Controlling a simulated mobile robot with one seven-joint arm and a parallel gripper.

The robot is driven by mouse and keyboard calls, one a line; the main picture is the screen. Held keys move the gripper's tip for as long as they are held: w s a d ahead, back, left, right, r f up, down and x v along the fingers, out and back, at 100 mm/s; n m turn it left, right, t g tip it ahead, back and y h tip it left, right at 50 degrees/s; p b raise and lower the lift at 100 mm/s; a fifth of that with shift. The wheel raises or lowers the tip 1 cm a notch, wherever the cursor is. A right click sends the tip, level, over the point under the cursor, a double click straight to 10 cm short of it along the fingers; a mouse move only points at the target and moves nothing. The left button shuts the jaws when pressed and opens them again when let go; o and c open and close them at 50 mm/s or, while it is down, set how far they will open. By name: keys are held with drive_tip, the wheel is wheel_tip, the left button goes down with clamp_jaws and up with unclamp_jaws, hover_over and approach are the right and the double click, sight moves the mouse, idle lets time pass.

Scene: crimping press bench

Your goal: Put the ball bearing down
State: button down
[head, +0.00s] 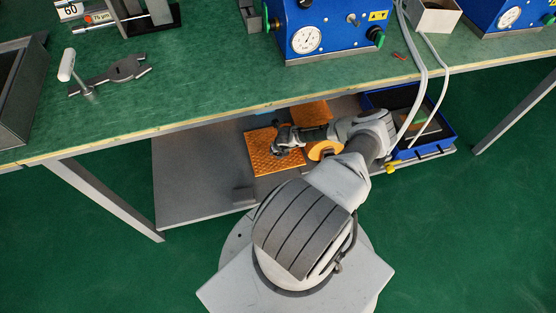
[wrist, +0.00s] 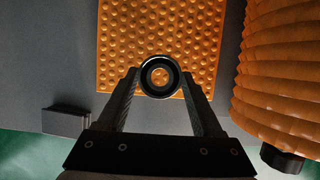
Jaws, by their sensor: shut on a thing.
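The ball bearing (wrist: 160,62) is a dark ring with a light inner ring and an open centre, seen in the wrist view. My gripper (wrist: 160,78) is shut on it, with one finger on each side. The bearing is in front of the near edge of an orange dimpled mat (wrist: 160,22). I cannot tell whether it touches the mat. In the head view my gripper (head: 277,145) reaches under the bench, over the orange mat (head: 262,161) on the grey lower shelf (head: 190,190). The bearing is too small to make out there.
An orange ribbed roll (wrist: 280,75) lies close on the right in the wrist view. A dark block (wrist: 66,121) sits at the left. A blue tray (head: 450,142) stands right on the shelf. The green bench top (head: 200,95) hangs above my arm. The shelf's left part is clear.

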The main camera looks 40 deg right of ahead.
sight(279, 162)
drive_tip(key=shift+f+b, duration=1.25)
drive_tip(key=shift+f, duration=1.75)
drive_tip(key=shift+f, duration=0.15)
drive_tip(key=shift+c, duration=0.2)
unclamp_jaws()
drive_tip(key=p+v, duration=0.6)
drive_tip(key=v, duration=0.6)
